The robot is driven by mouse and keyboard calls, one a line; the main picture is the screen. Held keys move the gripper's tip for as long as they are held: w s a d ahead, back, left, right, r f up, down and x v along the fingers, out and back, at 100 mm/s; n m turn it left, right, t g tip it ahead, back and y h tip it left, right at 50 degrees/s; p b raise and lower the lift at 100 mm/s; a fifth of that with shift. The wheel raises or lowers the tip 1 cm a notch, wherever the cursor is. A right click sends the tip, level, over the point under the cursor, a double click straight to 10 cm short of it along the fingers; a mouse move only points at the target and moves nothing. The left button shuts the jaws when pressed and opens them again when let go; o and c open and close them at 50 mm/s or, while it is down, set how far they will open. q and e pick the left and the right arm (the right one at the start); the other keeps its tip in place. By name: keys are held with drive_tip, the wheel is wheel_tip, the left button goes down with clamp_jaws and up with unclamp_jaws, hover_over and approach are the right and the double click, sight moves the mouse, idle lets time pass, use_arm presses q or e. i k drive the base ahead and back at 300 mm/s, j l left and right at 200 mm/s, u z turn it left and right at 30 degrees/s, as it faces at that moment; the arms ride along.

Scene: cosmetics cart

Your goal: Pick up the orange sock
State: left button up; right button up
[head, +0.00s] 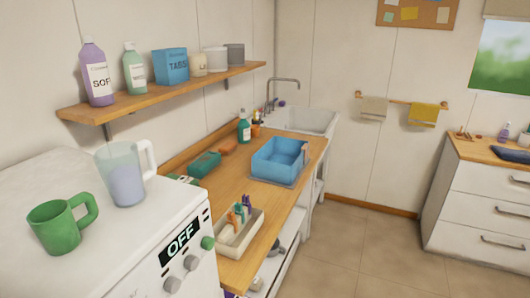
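I cannot make out an orange sock for certain. A small orange item (228,148) lies on the wooden counter near the wall, behind a teal item (204,165). It is too small to tell whether it is a sock or something else. Neither of my grippers shows in the head view.
A white machine (130,235) with a green mug (58,228) and a clear jug (124,175) fills the lower left. The wooden counter (222,188) holds a blue basin (278,160) and a pale tray (240,238). A shelf (170,92) hangs above. The floor (365,250) at right is clear.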

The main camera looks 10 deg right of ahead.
sight(306, 147)
drive_tip(key=i+l+u, duration=0.25)
drive_tip(key=l+u, duration=0.2)
drive_tip(key=l, duration=0.25)
drive_tip(key=i+l+u, duration=0.25)
drive_tip(key=l, duration=0.15)
drive_tip(key=l+u, duration=0.2)
drive_tip(key=l, duration=0.15)
